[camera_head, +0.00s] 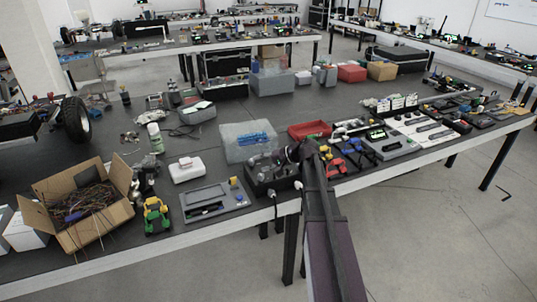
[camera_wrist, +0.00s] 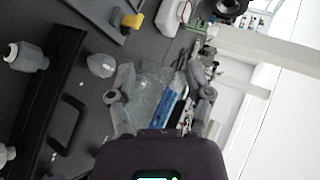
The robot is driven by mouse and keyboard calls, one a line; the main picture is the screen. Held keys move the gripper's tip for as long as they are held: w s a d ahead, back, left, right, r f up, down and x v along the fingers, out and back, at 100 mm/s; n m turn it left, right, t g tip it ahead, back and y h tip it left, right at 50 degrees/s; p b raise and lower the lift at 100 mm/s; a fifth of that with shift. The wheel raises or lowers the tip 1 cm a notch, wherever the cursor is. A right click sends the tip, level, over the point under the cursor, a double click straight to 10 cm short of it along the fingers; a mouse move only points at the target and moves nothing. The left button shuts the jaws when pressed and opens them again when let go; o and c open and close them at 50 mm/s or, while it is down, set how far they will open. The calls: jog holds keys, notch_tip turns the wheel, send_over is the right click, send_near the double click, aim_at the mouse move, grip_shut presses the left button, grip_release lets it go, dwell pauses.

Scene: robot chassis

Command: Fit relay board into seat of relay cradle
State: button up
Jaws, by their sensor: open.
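A board with a row of blue blocks, which looks like the relay board (camera_head: 255,139), lies on a clear bubble-wrap sheet (camera_head: 233,153) on the bench. In the wrist view the relay board (camera_wrist: 180,108) shows between my open fingers, with nothing held. My gripper (camera_wrist: 166,85) is over the bubble wrap (camera_wrist: 153,80); the height above it is unclear. A grey panel with a dark recess and a yellow knob, perhaps the relay cradle (camera_head: 205,192), lies at the bench's front edge. Its corner with the yellow knob (camera_wrist: 132,21) shows in the wrist view.
A black box with a handle (camera_wrist: 43,105) stands beside my gripper. A red tray (camera_head: 309,131) is right of the bubble wrap. A white case (camera_head: 187,169), a green-yellow toy (camera_head: 157,215) and a cardboard box of wires (camera_head: 122,207) are to the left.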

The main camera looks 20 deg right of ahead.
jog(key=s+a+f+n+g+h+b, duration=0.3)
jog(key=s+a+f+h, duration=0.2)
jog(key=s+f, duration=0.3)
jog(key=s+a+f+n+g+h+b, duration=0.3)
jog(key=s+a+f, duration=0.4)
jog(key=s, duration=0.9)
notch_tip(320, 180, down, 3)
jog(key=shift+a+r+g+h+b, duration=0.25)
jog(key=shift+g+h+b, duration=0.45)
jog(key=shift+h, duration=0.4)
jog(key=shift+c, duration=0.6)
